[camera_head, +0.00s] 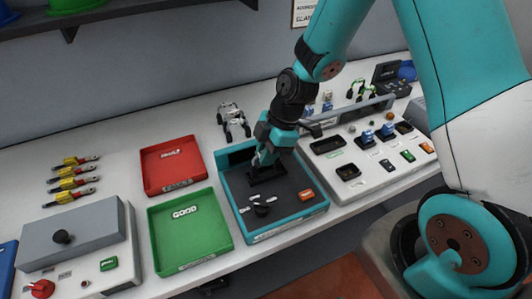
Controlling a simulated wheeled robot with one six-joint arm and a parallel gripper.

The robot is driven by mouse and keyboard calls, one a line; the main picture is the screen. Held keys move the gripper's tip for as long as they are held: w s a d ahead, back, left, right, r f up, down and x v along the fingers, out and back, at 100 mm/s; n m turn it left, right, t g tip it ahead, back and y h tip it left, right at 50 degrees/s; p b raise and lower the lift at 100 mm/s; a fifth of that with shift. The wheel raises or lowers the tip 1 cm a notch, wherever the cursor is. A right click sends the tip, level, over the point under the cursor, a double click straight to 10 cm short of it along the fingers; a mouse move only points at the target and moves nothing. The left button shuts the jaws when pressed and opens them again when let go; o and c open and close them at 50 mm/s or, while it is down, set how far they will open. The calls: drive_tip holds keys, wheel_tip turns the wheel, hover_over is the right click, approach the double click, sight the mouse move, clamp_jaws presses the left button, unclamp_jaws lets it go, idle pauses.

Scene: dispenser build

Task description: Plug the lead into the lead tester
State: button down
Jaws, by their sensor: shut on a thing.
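My gripper (262,158) is low over the back part of a teal box (286,236) with a dark top, which looks like the lead tester. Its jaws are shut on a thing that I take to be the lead. The held thing is mostly hidden by the jaws and too small to make out. A dark raised block (268,174) is on the box top just below the jaws. I cannot tell whether the held thing touches it or is in it. The box top also has a black knob (262,210), pale labels and an orange part (306,195).
A red tray (152,183) and a green tray (159,254) marked GOOD are left of the box. Several yellow-and-red pieces (74,184) lie farther left, behind a grey box (78,240). A white panel (372,179) with parts is on the right. Bare bench shows behind the trays.

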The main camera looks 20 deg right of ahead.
drive_tip(key=shift+f+b, duration=0.35)
drive_tip(key=shift+b, duration=0.05)
idle(0.8)
idle(0.3)
drive_tip(key=c, duration=0.6)
unclamp_jaws()
drive_tip(key=shift+r+p, duration=2.55)
drive_tip(key=shift+r, duration=0.95)
